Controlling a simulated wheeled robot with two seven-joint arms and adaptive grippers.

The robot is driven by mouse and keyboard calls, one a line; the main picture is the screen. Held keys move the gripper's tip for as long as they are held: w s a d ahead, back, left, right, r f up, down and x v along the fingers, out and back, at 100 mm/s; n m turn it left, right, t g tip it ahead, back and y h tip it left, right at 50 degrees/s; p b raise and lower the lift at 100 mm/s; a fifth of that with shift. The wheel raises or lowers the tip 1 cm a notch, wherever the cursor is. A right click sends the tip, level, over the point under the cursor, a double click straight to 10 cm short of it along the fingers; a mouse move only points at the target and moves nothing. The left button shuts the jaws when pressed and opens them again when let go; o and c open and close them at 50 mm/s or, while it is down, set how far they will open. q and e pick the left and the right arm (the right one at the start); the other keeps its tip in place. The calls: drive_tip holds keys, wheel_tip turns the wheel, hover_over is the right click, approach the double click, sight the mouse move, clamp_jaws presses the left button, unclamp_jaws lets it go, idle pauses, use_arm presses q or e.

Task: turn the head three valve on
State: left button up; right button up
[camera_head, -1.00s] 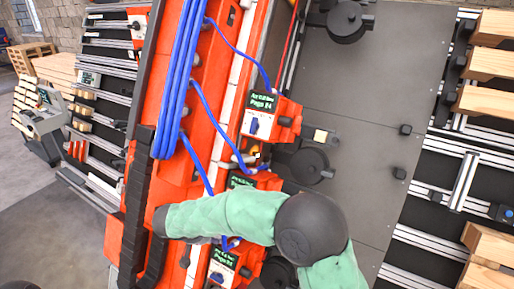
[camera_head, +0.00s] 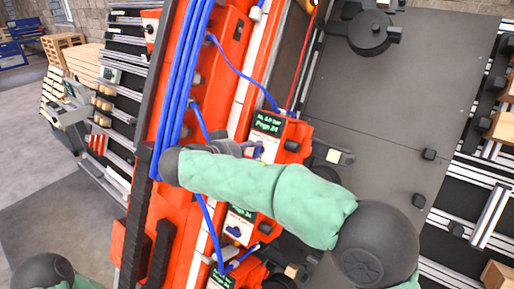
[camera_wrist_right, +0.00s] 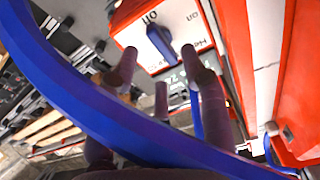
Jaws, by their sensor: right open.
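A blue valve knob (camera_wrist_right: 160,42) sits on a white-faced control box (camera_wrist_right: 185,20) in the right wrist view. Printed letters beside the knob appear upside down. My right gripper (camera_wrist_right: 165,78) is open, its dark fingers spread just below the knob and apart from it. The gripper partly hides that box's lower face. I cannot read a head number. My left gripper is not in view.
A thick blue hose (camera_wrist_right: 75,95) crosses close in front of the right wrist camera. More blue hoses (camera_head: 182,80) run down the orange gantry beam (camera_head: 222,55). A second control box (camera_head: 240,222) sits below my right forearm. A grey plate (camera_head: 375,120) lies to the right.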

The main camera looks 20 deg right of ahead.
sight(257, 150)
drive_tip(key=shift+p+x, duration=0.3)
drive_tip(key=shift+x, duration=1.75)
drive_tip(key=shift+a, duration=0.1)
clamp_jaws()
